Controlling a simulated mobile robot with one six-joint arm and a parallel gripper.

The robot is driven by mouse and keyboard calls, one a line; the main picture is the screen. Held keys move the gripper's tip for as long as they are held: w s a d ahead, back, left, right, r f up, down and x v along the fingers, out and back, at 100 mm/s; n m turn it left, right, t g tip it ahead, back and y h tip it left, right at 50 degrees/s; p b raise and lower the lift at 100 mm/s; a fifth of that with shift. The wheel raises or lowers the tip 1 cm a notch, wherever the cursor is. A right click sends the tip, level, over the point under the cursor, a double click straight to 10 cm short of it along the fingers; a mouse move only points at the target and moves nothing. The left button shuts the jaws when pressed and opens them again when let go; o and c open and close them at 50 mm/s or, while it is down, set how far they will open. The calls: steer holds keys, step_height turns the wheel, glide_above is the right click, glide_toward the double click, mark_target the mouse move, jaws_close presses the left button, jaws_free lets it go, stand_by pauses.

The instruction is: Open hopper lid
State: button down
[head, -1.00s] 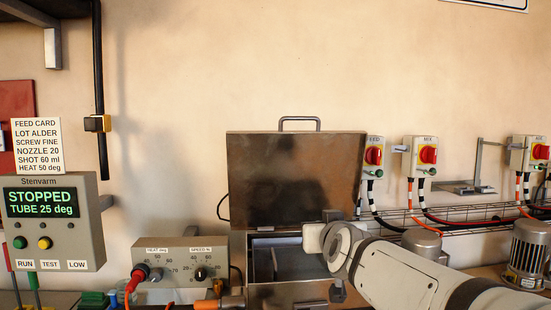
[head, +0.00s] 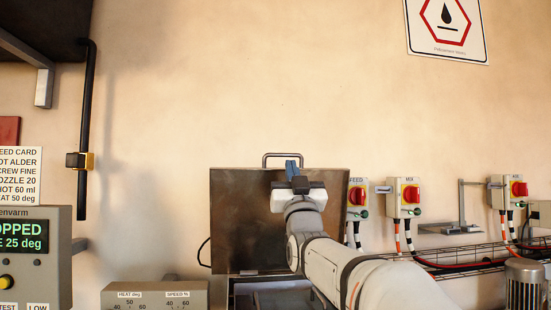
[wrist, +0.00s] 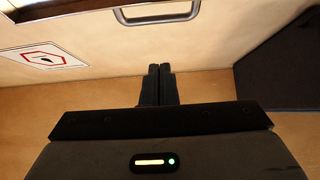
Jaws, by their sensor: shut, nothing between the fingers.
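The hopper lid (head: 240,215) is a brown metal plate standing upright, raised above the hopper, in the head view. Its bar handle (head: 291,155) is on the top edge and also shows at the top of the wrist view (wrist: 155,20). My gripper (head: 291,168) is in front of the lid's upper part, its fingers pointing up near the handle. In the wrist view my gripper (wrist: 157,80) has its two dark fingers together, with nothing between them. The handle is apart from the fingers there. The hopper body (head: 275,290) is mostly hidden by my arm and the frame edge.
Switch boxes with red knobs (head: 409,193) and cables are on the wall to the right. A dial box (head: 155,296) is at lower left, a display panel (head: 30,255) at far left. A black pipe (head: 85,130) runs down the wall. The wall above the lid is clear.

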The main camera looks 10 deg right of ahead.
steer(key=w+r+p, duration=0.1)
steer(key=w+r, duration=0.1)
steer(key=w, duration=0.4)
steer(key=shift+w+r+p, duration=0.15)
steer(key=shift+w+p, duration=0.05)
steer(key=shift+p, duration=0.15)
